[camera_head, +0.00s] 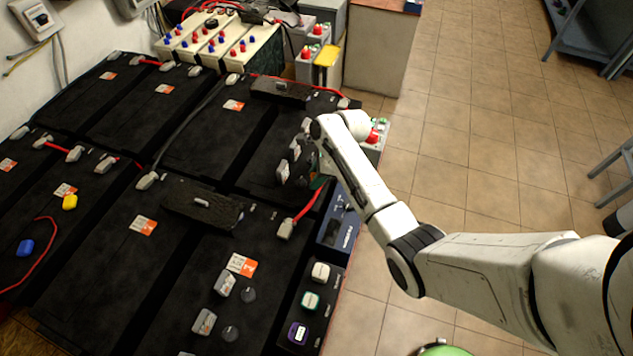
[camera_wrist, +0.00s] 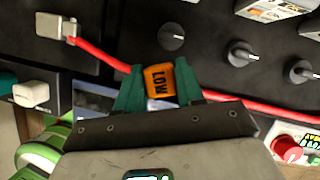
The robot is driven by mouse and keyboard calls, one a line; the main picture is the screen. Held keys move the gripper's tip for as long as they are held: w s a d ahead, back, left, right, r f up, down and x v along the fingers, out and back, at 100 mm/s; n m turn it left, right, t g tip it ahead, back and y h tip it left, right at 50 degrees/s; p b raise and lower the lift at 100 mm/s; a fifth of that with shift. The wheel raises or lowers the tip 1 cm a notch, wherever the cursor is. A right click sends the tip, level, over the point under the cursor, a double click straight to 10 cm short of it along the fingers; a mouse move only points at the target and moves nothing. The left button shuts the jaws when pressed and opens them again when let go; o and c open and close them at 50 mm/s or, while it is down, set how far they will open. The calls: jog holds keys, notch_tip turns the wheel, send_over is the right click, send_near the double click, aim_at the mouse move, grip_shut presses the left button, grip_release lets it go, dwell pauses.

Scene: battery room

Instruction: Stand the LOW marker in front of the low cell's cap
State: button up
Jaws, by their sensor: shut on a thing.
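The orange LOW marker (camera_wrist: 160,86), with black lettering, is between the green fingers of my gripper (camera_wrist: 160,80) in the wrist view. The gripper is shut on it. Beyond the marker, several round black caps (camera_wrist: 171,37) stand in a row on the black battery top, one almost straight ahead of the marker and a gap away from it. I cannot tell which cap is the low cell's, or whether the marker touches the battery. In the head view my gripper (camera_head: 318,180) is over the right-hand batteries, largely hidden by my arm, and the marker is not clearly visible.
A red cable (camera_wrist: 95,52) runs behind the fingers from a grey terminal (camera_wrist: 43,31). A meter (camera_head: 340,225) and a black tray (camera_head: 286,345) with white, green and purple blocks are at the batteries' right edge. Tiled floor (camera_head: 460,120) to the right is open.

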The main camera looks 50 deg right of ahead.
jog(key=shift+f, duration=1.45)
jog(key=shift+f, duration=0.15)
jog(key=o, duration=1)
jog(key=v, duration=1.2)
jog(key=s+a+f+n+g, duration=0.1)
jog(key=s+a+f+n, duration=0.2)
jog(key=s+a+n, duration=0.45)
jog(key=s+a+n+h, duration=0.1)
jog(key=s+a+n, duration=0.2)
jog(key=s+n, duration=0.2)
jog(key=s+a+r+n+h, duration=0.1)
jog(key=s+a+n, duration=0.3)
jog(key=n, duration=0.4)
jog(key=s+a+r+n+g+h, duration=0.1)
jog(key=s+a+n, duration=0.2)
jog(key=s+n, duration=0.3)
jog(key=shift+s+a+r, duration=0.2)
jog(key=shift+s+a, duration=0.1)
jog(key=shift+s, duration=0.05)
